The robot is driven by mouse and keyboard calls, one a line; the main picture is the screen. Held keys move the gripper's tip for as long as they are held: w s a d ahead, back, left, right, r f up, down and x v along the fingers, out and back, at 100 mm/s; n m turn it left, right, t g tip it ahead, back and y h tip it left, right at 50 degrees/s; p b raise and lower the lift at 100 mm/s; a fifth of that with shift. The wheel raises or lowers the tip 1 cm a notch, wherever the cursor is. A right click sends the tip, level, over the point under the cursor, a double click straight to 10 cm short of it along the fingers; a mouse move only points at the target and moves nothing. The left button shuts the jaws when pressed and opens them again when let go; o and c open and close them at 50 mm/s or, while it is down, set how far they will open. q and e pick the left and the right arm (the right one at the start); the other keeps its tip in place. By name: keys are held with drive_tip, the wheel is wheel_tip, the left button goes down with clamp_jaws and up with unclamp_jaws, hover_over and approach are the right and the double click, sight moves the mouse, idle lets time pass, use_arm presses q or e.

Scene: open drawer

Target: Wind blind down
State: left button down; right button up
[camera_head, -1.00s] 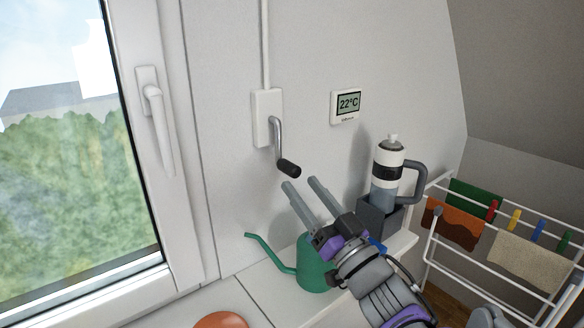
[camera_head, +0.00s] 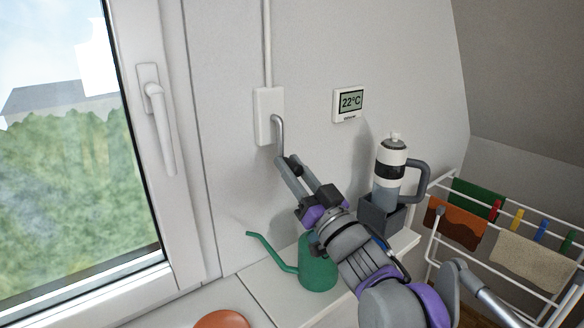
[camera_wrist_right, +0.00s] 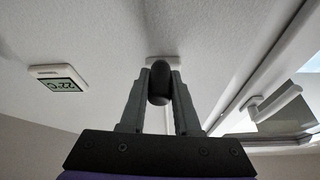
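The blind's crank has a white wall box (camera_head: 269,116), a bent grey metal arm (camera_head: 278,135) and a dark knob at its lower end. A white rod runs up from the box. My right gripper (camera_head: 288,164) reaches up from the lower right to the knob. In the right wrist view the dark knob (camera_wrist_right: 158,82) sits between the two grey fingers, which look shut on it from both sides. Part of the knob is hidden by the fingers in the head view. My left gripper is not in view. The blind itself is not in view.
A green watering can (camera_head: 318,268) stands on the white sill beneath my right arm. A bottle (camera_head: 388,172) in a dark holder stands right of it. A thermostat (camera_head: 348,104) is on the wall. A drying rack (camera_head: 520,212) is at right, a window handle (camera_head: 158,120) at left.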

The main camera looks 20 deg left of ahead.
clamp_jaws()
idle(0.8)
